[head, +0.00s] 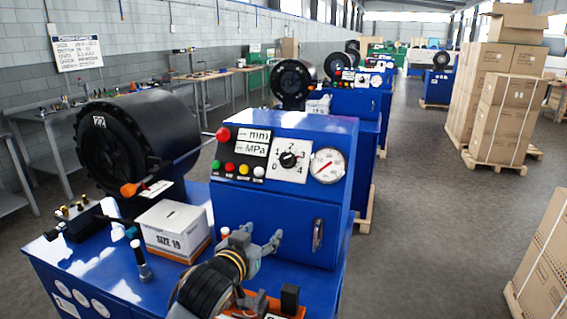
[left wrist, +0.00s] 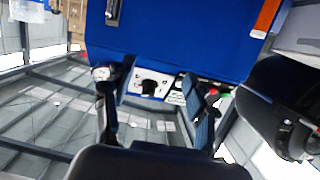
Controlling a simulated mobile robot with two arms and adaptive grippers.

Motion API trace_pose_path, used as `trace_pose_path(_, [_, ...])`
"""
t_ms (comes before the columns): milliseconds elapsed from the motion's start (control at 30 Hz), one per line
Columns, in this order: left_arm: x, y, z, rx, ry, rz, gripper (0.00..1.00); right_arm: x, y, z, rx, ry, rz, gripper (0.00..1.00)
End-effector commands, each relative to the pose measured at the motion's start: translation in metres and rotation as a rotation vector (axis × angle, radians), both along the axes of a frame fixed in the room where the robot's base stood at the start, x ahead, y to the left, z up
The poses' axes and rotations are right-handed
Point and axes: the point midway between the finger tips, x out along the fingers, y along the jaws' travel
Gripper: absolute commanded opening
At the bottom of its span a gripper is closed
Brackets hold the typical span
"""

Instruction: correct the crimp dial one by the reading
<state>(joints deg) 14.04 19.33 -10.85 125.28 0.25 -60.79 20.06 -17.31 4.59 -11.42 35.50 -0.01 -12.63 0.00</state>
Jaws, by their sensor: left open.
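The crimp dial (head: 289,159) is a black knob on a white numbered plate on the front machine's blue sloped panel. I cannot clearly read its pointer. Displays marked mm (head: 257,135) and MPa (head: 252,149) sit left of it, and a round gauge (head: 327,166) with a red needle sits right. My left gripper (head: 256,238) is open and empty, in front of and below the panel. In the left wrist view, which looks inverted, the dial (left wrist: 151,88) shows between the spread fingers (left wrist: 157,80), apart from them. The gauge (left wrist: 103,73) is beside one finger. My right gripper is not in view.
A white SIZE 19 box (head: 174,229), a black crimp head (head: 135,140) and small tools stand left on the blue bench. A red button (head: 223,134) and several coloured buttons are on the panel. Similar machines stand behind. Stacked cartons (head: 500,100) stand right, past open floor.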

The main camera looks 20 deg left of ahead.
Motion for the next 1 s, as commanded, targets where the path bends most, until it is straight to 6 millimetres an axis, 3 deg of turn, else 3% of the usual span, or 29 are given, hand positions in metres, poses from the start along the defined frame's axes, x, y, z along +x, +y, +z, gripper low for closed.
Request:
trace_pose_path(33, [0.014,0.003,0.032,-0.005,-0.074,0.001,0.57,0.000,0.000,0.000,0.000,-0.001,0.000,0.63])
trace_pose_path(100, [0.026,0.005,0.063,-0.018,-0.149,-0.004,0.57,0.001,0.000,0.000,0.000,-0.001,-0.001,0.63])
trace_pose_path(233, [0.035,0.006,0.095,-0.031,-0.223,-0.009,0.57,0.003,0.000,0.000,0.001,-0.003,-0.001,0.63])
trace_pose_path(467, [0.055,0.007,0.103,-0.035,-0.237,-0.009,0.57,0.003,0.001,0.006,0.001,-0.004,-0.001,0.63])
trace_pose_path(1000, [0.151,0.003,0.103,-0.034,-0.236,-0.009,0.57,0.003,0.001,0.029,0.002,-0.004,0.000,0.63])
